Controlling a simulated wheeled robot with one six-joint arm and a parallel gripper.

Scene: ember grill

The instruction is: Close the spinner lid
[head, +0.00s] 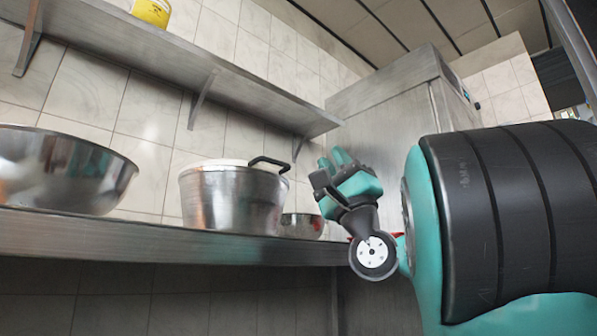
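A metal pot-shaped vessel (232,200), apparently the spinner, stands upright on the steel counter in the head view. A pale lid or rim (215,164) shows along its top, seen from low down and nearly edge-on. A black handle (268,163) stands out at its upper right. I cannot tell whether the lid is fully seated. My gripper (338,160), teal and dark, is just right of the vessel, apart from the handle in the picture. Its fingers are small and overlapping, so its opening is unclear. I see nothing held in it.
A large metal bowl (60,170) stands left on the steel counter (150,232), and a smaller bowl (301,226) sits right of the vessel. A wall shelf (165,52) with a yellow container (151,11) runs above. A tall steel cabinet (395,115) stands behind my arm.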

